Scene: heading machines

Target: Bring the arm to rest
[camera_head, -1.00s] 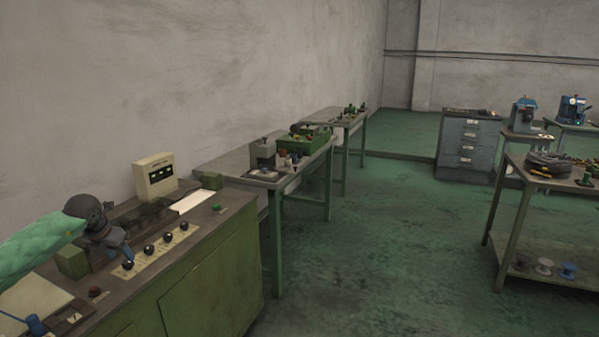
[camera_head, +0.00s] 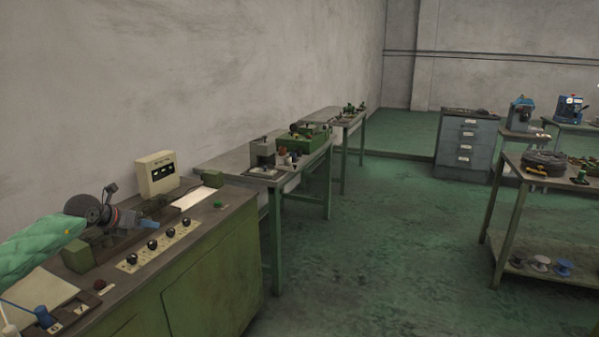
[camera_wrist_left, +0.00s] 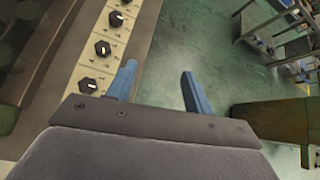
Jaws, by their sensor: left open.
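My left arm, in a green sleeve, comes in from the left in the head view. Its gripper (camera_head: 137,206) hangs above the top of the green machine cabinet (camera_head: 216,267), near the row of black knobs. In the left wrist view the two blue fingers of this gripper (camera_wrist_left: 158,90) stand apart with nothing between them. Below them in that view are the knob panel (camera_wrist_left: 98,50) at the left and the green floor. My right gripper is in neither view.
A cream box (camera_head: 157,174) with dark windows stands at the back of the cabinet. Green tables (camera_head: 300,169) with small machines line the wall. A grey drawer cabinet (camera_head: 466,149) and a workbench (camera_head: 512,200) stand at the right. The floor (camera_head: 390,240) between is clear.

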